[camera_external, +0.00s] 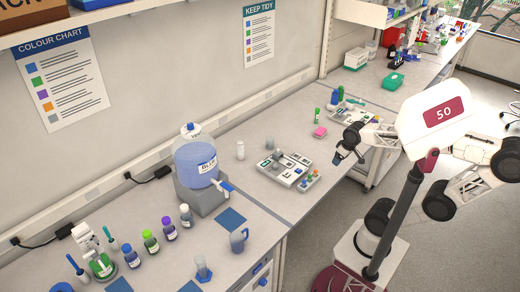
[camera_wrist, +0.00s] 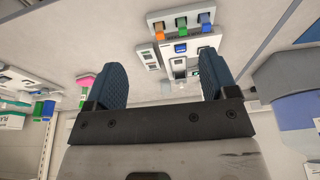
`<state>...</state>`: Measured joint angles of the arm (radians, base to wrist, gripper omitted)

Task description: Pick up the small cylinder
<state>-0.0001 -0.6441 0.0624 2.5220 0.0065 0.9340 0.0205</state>
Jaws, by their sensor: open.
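A small white cylinder (camera_external: 240,150) stands upright on the bench between the blue-liquid container and the white tray. A small grey cylinder (camera_external: 270,143) stands at the tray's back left edge. I cannot tell which of the two the task means, and I cannot make out either one surely in the wrist view. My gripper (camera_external: 340,158) hangs to the right of the tray, apart from both cylinders. In the wrist view my gripper (camera_wrist: 163,75) has its two blue fingers wide apart with nothing held between them.
The large blue container (camera_external: 196,163) stands left. Bench around the white cylinder is clear.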

